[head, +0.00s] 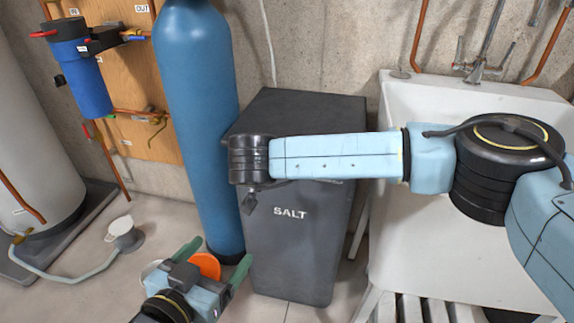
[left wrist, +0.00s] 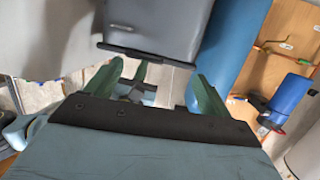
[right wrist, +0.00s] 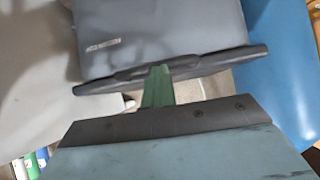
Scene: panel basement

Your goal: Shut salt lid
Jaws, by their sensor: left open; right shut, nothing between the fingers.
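The salt bin (head: 290,245) is a tall dark grey box marked SALT, standing between the blue tank and the sink. Its dark lid (head: 312,108) shows behind my right forearm, which hides the front top edge; I cannot tell how far the lid is open. My right gripper (right wrist: 158,85) is shut and empty, its green fingers overlapping a dark lipped edge in the right wrist view; contact is unclear. My left gripper (head: 214,258) is open and empty, low in front of the blue tank. The bin also shows in the left wrist view (left wrist: 160,25).
The blue tank (head: 205,120) stands close left of the bin. A white sink (head: 430,250) is close on the right. An orange round thing (head: 205,265) shows behind my left gripper. A grey hose and white cup-like fitting (head: 123,235) lie on the left floor.

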